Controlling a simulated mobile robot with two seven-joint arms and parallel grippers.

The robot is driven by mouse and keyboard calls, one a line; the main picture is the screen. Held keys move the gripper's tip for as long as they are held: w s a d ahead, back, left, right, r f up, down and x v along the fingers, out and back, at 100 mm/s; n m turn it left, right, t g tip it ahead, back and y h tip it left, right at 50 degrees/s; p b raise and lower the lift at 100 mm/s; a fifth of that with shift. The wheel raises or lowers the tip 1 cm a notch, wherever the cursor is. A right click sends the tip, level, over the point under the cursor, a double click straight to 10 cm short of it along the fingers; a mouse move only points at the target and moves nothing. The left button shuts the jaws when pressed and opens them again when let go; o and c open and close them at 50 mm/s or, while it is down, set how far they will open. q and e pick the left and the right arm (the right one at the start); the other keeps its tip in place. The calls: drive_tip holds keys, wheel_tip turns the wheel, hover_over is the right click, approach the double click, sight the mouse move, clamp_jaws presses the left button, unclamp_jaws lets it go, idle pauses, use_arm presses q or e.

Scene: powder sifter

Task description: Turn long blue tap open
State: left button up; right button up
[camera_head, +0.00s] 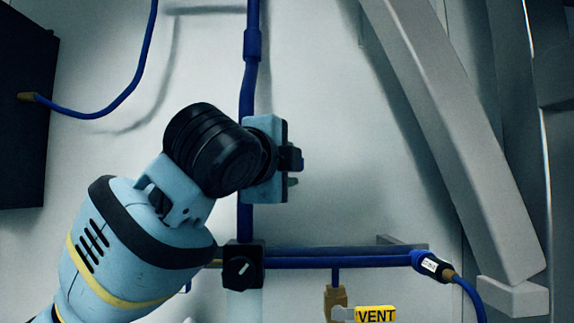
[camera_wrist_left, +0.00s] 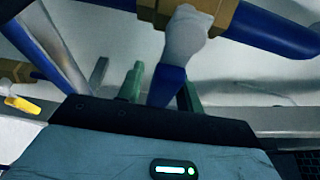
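In the left wrist view, the long blue tap handle (camera_wrist_left: 168,86) hangs from a pale grey neck under a brass valve body (camera_wrist_left: 232,14). My left gripper (camera_wrist_left: 160,82) has its two green fingers on either side of the handle's blue end. A narrow gap shows between the left finger and the handle; the right finger is close against it or partly behind it. In the head view my left gripper (camera_head: 292,168) is in front of the vertical blue pipe (camera_head: 250,75), and my wrist and gripper hide the tap there. My right gripper is not in view.
A thick grey beam (camera_head: 450,130) slants down at the right. A dark box (camera_head: 22,110) is at the left.

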use_arm(q)
clamp_jaws()
drive_tip(key=shift+r, duration=0.1)
drive_tip(key=shift+a+r+n+t, duration=0.2)
drive_tip(key=shift+r+n+t, duration=0.35)
drive_tip(key=shift+n, duration=0.7)
drive_tip(key=shift+a+r+n+t, duration=0.35)
drive_tip(key=shift+r+n, duration=0.35)
drive_tip(key=shift+n, duration=0.5)
drive_tip(key=shift+a+r+n+t, duration=0.1)
drive_tip(key=shift+r+n+t, duration=0.45)
drive_tip(key=shift+n, duration=0.7)
drive_tip(key=shift+r, duration=0.1)
drive_tip(key=shift+o, duration=1)
unclamp_jaws()
